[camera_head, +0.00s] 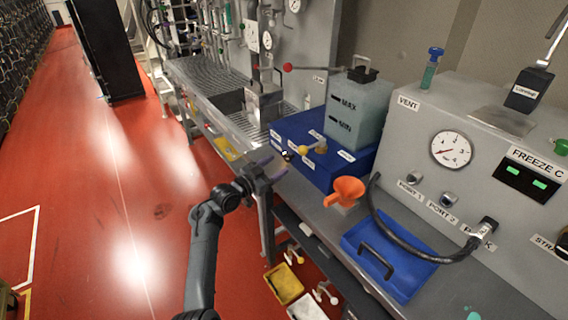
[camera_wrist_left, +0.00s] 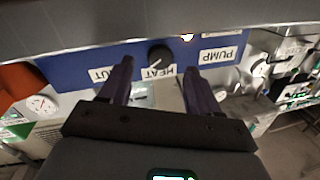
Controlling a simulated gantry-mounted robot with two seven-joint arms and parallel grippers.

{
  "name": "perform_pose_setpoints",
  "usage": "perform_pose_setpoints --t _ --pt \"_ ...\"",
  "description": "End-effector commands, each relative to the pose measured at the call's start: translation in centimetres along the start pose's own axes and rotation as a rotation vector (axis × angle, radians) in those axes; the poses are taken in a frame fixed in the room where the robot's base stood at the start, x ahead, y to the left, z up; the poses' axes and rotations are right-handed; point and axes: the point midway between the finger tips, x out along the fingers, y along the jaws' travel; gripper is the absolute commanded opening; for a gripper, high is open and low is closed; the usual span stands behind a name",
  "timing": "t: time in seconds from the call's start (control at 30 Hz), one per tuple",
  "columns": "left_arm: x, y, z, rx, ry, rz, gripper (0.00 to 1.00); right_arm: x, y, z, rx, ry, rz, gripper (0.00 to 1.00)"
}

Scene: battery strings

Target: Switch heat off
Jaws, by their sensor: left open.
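The heat knob (camera_wrist_left: 160,55) is a round black dial on a blue panel (camera_wrist_left: 75,66), beside a white HEAT label (camera_wrist_left: 158,72) in the left wrist view. My left gripper (camera_wrist_left: 158,67) is open, with its two purple fingers apart on either side of the knob's line of sight. I cannot tell whether they touch the panel. In the head view my left gripper (camera_head: 275,168) is at the near left edge of the blue unit (camera_head: 352,173). My right gripper is not in view.
A PUMP label (camera_wrist_left: 220,55) lies right of the knob. In the head view, a translucent tank (camera_head: 358,110) stands on the blue unit. The red floor (camera_head: 110,190) is open at left.

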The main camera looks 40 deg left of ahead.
Motion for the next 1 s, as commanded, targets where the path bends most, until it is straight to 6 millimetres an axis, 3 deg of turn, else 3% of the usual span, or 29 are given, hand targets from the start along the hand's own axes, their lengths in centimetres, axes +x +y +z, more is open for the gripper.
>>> perform_pose_setpoints --t 0.3,0.73,1.0 --pt "3.8 0.0 0.1 0.0 -0.001 0.0 0.62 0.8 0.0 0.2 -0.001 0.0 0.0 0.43" --pt "4.5 0.0 0.1 0.002 -0.002 0.0 0.62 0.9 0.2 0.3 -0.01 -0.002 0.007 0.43" --pt "4.5 0.0 0.1 0.001 -0.002 0.0 0.22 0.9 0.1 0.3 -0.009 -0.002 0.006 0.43"
